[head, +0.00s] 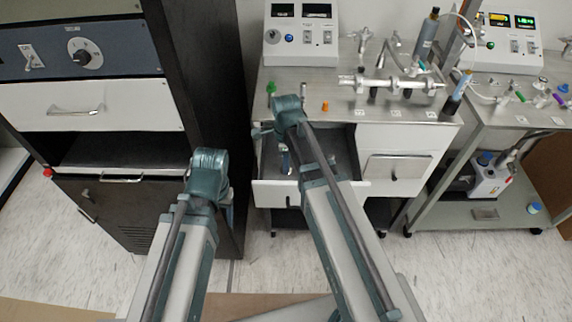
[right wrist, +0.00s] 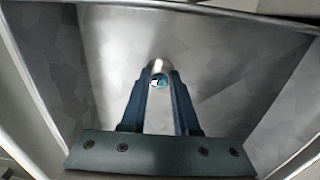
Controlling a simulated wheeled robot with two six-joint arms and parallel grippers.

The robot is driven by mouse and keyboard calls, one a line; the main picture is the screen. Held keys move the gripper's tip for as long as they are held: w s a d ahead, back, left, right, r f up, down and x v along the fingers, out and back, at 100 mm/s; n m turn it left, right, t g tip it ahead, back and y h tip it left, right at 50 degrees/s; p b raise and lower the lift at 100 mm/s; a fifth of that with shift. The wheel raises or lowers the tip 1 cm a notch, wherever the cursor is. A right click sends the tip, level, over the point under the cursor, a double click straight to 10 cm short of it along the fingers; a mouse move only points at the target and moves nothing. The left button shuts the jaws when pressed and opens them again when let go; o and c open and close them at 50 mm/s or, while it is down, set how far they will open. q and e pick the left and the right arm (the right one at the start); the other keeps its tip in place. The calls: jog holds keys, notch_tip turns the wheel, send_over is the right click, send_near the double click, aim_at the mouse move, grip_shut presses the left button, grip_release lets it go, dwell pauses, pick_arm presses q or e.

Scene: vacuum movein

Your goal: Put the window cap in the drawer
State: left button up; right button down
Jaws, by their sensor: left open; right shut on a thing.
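The drawer (head: 268,194) under the metal bench is pulled open, and its grey inside shows. My right gripper (head: 285,165) points down into the open drawer, partly hidden by my right arm. In the right wrist view my right gripper (right wrist: 160,90) is shut on the window cap (right wrist: 159,69), a small silvery round piece with a blue-green centre. The drawer's floor and walls surround it in that view. Whether the cap touches the floor I cannot tell. My left arm is at the lower left in the head view; its gripper's fingers are hidden.
The bench top (head: 320,85) carries a control box (head: 300,38), a metal tube assembly (head: 390,84), a green piece (head: 270,87) and an orange piece (head: 325,106). A dark cabinet (head: 200,100) stands close left of the drawer. A second cart (head: 490,215) stands at right.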

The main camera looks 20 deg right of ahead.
jog(key=shift+f, duration=0.1)
jog(key=c, duration=1.1)
grip_release()
jog(key=shift+f, duration=0.1)
jog(key=o, duration=0.4)
jog(key=shift+o, duration=0.2)
notch_tip(320, 180, up, 12)
jog(key=r+p, duration=0.1)
jog(key=p, duration=1.1)
jog(key=shift+s+a+f+n+h, duration=0.15)
jog(key=shift+s+a+n, duration=1.85)
jog(key=shift+n, duration=2.15)
jog(key=shift+s+a+n+h, duration=0.25)
jog(key=shift+s+a+n, duration=1.2)
jog(key=shift+s+n, duration=1.95)
jog(key=shift+s+a+f+n+h, duration=0.15)
jog(key=shift+s+a+n, duration=1.45)
jog(key=shift+n, duration=3.35)
jog(key=shift+w+a, duration=0.1)
